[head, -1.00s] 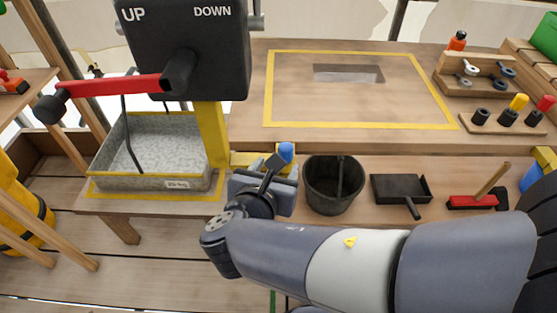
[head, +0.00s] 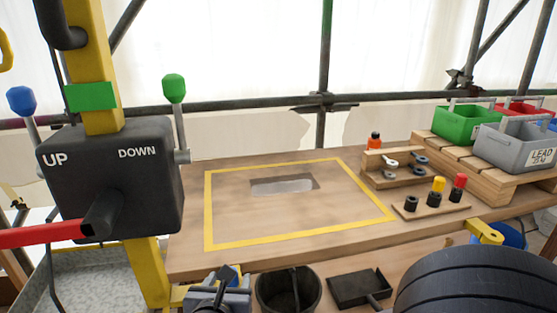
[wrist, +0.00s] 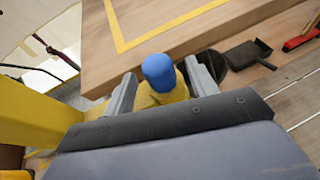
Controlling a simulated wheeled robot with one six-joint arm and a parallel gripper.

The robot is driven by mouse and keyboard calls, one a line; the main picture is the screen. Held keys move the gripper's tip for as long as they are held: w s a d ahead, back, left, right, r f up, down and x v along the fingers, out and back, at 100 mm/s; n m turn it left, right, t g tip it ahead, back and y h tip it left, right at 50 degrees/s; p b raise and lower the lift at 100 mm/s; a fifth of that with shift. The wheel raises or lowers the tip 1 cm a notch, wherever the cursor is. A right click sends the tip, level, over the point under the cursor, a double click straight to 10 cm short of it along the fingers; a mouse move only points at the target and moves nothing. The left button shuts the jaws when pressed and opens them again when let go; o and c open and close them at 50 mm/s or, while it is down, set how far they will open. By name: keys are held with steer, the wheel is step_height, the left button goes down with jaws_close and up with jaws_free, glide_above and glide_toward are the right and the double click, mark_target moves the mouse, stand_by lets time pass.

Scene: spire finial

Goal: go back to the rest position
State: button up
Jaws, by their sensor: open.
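My gripper (wrist: 160,80) is open in the wrist view, with one finger on each side of a blue-topped knob (wrist: 158,72) on a yellow part. I cannot tell whether the fingers touch it. A dark section of my arm (head: 478,280) fills the lower right corner.
A black UP/DOWN box (head: 110,180) with a red lever (head: 40,234) stands at left on a yellow post. The wooden bench (head: 290,220) has a yellow-outlined area with a slot. A bucket (head: 288,290) and dustpan (head: 358,288) sit below. Green (head: 468,125) and grey (head: 515,145) crates stand right.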

steer(key=x, duration=0.4)
steer(key=shift+s+b, duration=0.1)
steer(key=shift+b, duration=0.25)
steer(key=shift+r+p, duration=0.45)
steer(key=shift+f, duration=0.1)
steer(key=shift+s+f+b, duration=0.1)
steer(key=shift+f+b, duration=0.15)
steer(key=shift+b, duration=0.15)
steer(key=p+v, duration=0.3)
steer(key=v, duration=0.8)
steer(key=b+x, duration=0.3)
steer(key=x, duration=0.8)
steer(key=shift+f, duration=0.15)
step_height(320, 180, up, 9)
steer(key=p, duration=0.7)
steer(key=shift+f+p, duration=0.1)
steer(key=shift+p, duration=0.25)
